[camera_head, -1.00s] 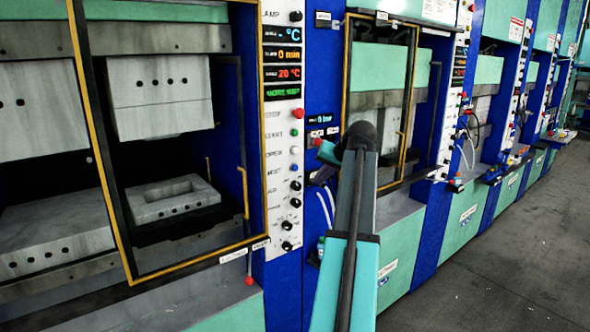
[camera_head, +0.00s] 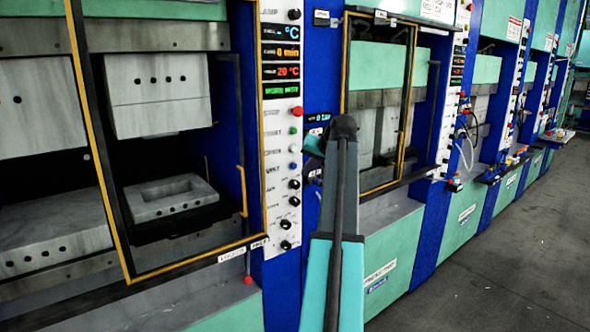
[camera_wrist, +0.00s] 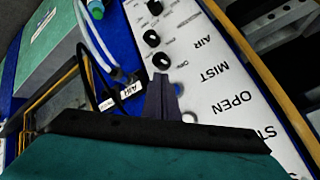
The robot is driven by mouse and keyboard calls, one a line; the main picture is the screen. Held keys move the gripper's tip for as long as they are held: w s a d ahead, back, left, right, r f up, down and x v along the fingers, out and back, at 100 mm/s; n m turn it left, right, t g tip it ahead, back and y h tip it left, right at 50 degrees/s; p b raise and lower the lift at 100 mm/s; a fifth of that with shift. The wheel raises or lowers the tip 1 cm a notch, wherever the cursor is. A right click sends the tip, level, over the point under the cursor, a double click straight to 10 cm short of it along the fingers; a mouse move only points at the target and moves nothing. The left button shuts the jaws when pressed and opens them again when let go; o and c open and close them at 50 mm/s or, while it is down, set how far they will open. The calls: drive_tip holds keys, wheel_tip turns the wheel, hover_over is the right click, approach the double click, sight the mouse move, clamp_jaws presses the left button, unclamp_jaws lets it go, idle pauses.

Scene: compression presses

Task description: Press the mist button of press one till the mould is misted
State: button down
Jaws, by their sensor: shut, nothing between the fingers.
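The near press has a white control panel (camera_head: 281,190) on its right post. Its mist button (camera_head: 293,166) is small and blue, between a white button above and black knobs below. The open press holds a grey lower mould (camera_head: 172,197) with a rectangular cavity, under a raised upper block (camera_head: 158,95). I cannot tell from its surface whether it is misted. In the wrist view, my gripper (camera_wrist: 163,88) is shut and empty, its fingertips over the panel beside the MIST lettering (camera_wrist: 215,76). Whether they touch the button is unclear. In the head view, my arm mostly hides the gripper.
A yellow-edged door frame (camera_head: 92,150) borders the near press. Black knobs (camera_wrist: 152,38) and pale hoses (camera_wrist: 95,40) lie close to my fingers. More presses stand in a row to the right. The grey floor (camera_head: 500,240) there is clear.

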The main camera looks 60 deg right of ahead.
drive_tip(key=shift+w+d, duration=0.2)
drive_tip(key=shift+w, duration=0.4)
drive_tip(key=shift+w+d, duration=0.2)
drive_tip(key=shift+w, duration=0.4)
drive_tip(key=shift+w+d, duration=0.3)
drive_tip(key=shift+w, duration=0.6)
idle(2.5)
idle(0.3)
drive_tip(key=shift+s+a, duration=0.3)
drive_tip(key=shift+s, duration=0.6)
drive_tip(key=s, duration=0.1)
drive_tip(key=s+a, duration=0.1)
drive_tip(key=s, duration=0.1)
drive_tip(key=s+p, duration=0.1)
drive_tip(key=shift+s+a, duration=0.3)
drive_tip(key=shift+s, duration=0.05)
idle(1.0)
